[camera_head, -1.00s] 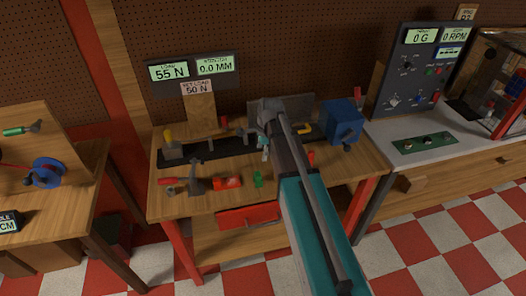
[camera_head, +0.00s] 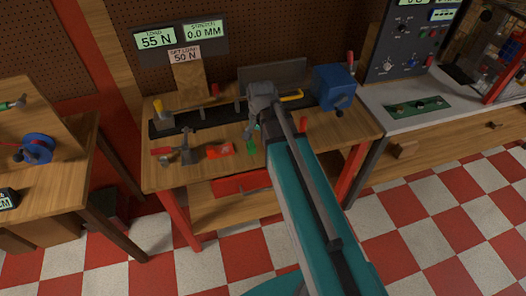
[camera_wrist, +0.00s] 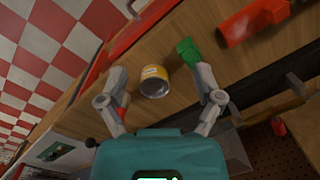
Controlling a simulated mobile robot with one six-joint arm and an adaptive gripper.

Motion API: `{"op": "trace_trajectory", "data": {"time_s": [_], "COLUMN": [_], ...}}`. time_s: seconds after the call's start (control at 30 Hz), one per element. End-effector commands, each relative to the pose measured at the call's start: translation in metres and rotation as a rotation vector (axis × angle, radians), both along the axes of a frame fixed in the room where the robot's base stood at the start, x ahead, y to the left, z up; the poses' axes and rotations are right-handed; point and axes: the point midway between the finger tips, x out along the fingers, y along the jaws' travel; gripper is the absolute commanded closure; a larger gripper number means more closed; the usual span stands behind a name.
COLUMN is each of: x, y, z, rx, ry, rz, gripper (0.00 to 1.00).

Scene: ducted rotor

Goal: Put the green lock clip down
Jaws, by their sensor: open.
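The green lock clip (camera_head: 251,147) lies near the front of the middle wooden bench (camera_head: 330,138). In the wrist view the green clip (camera_wrist: 187,50) is at the upper middle, just beyond the right fingertip; I cannot tell if they touch. My gripper (camera_wrist: 161,76) is open, its two fingers spread wide over the bench top. It also shows small in the head view (camera_head: 250,131), just behind the clip. A small can with a yellow label (camera_wrist: 154,80) stands between the fingers as seen in the wrist view, and nothing is gripped.
A grey metal tool (camera_head: 187,150) stands further left. A dark rail (camera_head: 205,117) runs behind, with a blue box (camera_head: 333,85) at right. The bench's front edge is close.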

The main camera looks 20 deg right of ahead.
Motion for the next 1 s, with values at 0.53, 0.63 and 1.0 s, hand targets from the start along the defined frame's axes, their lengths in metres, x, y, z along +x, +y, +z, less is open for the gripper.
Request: {"op": "trace_trajectory", "data": {"time_s": [0.53, 0.63, 1.0], "x": [-0.066, -0.067, -0.066], "y": [0.003, 0.003, 0.003], "z": [0.000, 0.000, 0.000], "rx": [-0.057, -0.058, -0.058], "ry": [-0.025, -0.024, -0.025], "rz": [0.638, 0.653, 0.652], "gripper": [0.16, 0.16, 0.16]}}
